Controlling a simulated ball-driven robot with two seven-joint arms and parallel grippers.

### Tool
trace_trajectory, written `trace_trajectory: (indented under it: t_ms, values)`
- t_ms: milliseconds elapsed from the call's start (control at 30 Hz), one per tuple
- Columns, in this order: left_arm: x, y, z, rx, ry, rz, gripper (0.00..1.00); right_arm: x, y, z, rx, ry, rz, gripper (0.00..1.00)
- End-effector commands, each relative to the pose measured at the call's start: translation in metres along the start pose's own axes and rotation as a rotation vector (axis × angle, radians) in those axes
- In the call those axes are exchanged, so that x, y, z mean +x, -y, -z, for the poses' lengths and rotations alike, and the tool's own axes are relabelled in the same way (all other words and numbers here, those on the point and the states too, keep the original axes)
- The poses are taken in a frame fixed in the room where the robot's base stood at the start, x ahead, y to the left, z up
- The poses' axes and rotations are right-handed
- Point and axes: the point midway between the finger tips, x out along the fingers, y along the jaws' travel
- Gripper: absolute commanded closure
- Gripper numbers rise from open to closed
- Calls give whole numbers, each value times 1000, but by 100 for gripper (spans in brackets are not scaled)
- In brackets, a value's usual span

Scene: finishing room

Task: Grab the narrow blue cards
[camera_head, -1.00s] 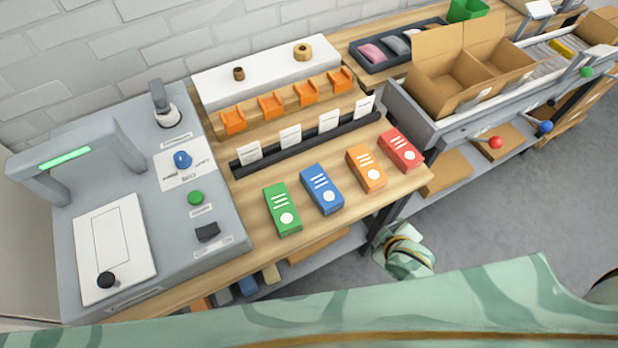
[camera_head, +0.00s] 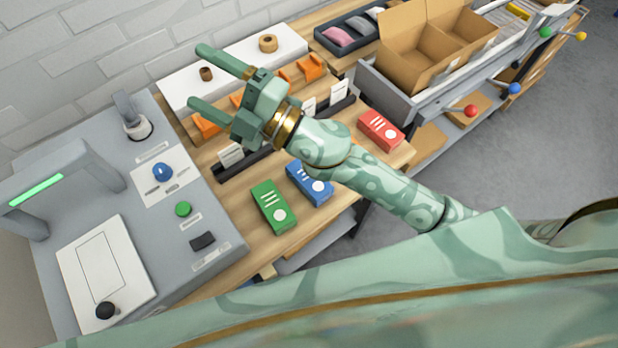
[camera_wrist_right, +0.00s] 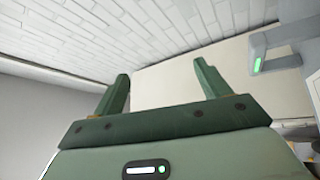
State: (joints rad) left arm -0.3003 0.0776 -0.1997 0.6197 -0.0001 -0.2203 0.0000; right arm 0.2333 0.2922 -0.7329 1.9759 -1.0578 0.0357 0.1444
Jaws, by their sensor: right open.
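A narrow blue card box (camera_head: 312,188) with white lines and a white disc lies on the wooden bench, partly covered by my right forearm. A green box (camera_head: 269,206) lies to its left and a red box (camera_head: 380,131) to its right. My right gripper (camera_head: 195,77) is open and empty, held above the bench with its fingers pointing left toward the wall. In the right wrist view its two fingers (camera_wrist_right: 161,75) stand apart with nothing between them. My left gripper is in neither view.
A grey machine with a green-lit arch (camera_head: 48,188) stands at the left. Orange holders (camera_head: 309,67) and a dark rail with white cards (camera_head: 339,90) lie behind the boxes. A white block (camera_head: 283,50) is at the back. An open cardboard box (camera_head: 428,55) sits at the right.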

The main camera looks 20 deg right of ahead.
Motion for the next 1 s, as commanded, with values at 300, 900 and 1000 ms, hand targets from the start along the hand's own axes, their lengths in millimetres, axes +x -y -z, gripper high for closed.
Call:
trace_trajectory:
  t_ms: [300,900,1000]
  values:
    - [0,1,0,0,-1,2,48,-76,117,70,-638,-1028,937,25]
    - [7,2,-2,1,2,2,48,-179,127,-109,-922,-785,1870,25]
    - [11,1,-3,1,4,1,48,-188,150,-116,-922,-786,1869,25]
